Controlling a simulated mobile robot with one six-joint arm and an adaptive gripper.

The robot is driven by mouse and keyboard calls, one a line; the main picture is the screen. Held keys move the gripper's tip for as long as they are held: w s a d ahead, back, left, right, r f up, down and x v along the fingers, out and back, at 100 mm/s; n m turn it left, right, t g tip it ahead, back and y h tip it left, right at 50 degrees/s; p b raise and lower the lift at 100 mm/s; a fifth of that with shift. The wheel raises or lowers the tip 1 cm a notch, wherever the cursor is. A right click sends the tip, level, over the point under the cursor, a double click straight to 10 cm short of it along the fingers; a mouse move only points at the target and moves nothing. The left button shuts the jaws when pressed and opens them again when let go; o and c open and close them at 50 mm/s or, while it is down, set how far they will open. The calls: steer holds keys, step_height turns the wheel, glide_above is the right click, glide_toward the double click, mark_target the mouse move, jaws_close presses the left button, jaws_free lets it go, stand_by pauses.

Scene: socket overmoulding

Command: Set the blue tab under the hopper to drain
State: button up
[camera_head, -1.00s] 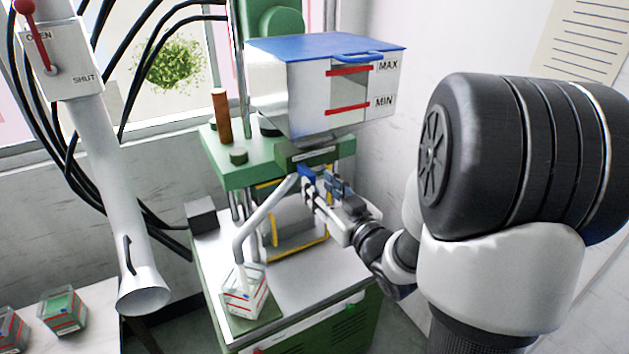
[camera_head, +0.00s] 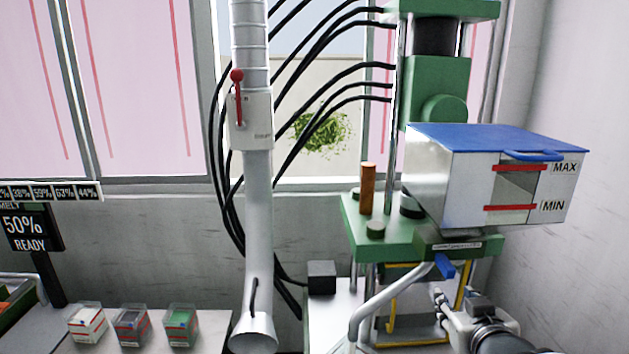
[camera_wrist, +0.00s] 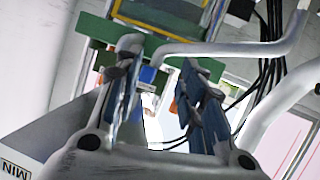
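The blue tab (camera_head: 446,266) sits on the block under the hopper (camera_head: 430,175), beside the top of the grey drain pipe (camera_head: 385,297), and its end sticks out toward the lower right. In the wrist view, a blue patch (camera_wrist: 148,75) between the fingers looks like the tab. My gripper (camera_head: 443,302) is just below the tab in the head view and appears apart from it. The wrist view shows the two fingers of my gripper (camera_wrist: 160,98) spread wide with nothing held.
The green press (camera_head: 380,240) and its yellow-edged guard are close behind my gripper. The drain pipe runs close to its left. A white chute (camera_head: 259,220) with a red lever (camera_head: 237,85) hangs left. Several clear boxes (camera_head: 131,326) stand on the left table.

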steer(key=s+a+f+g+y+b, duration=0.1)
steer(key=s+a+g, duration=0.3)
steer(key=s, duration=0.8)
steer(key=s+a+f+g+y+b, duration=0.1)
steer(key=s+a+f+g, duration=0.2)
steer(key=s+a, duration=0.5)
steer(key=s+g, duration=0.1)
steer(key=s, duration=0.3)
steer(key=shift+a+g, duration=0.3)
steer(key=shift+a, duration=0.1)
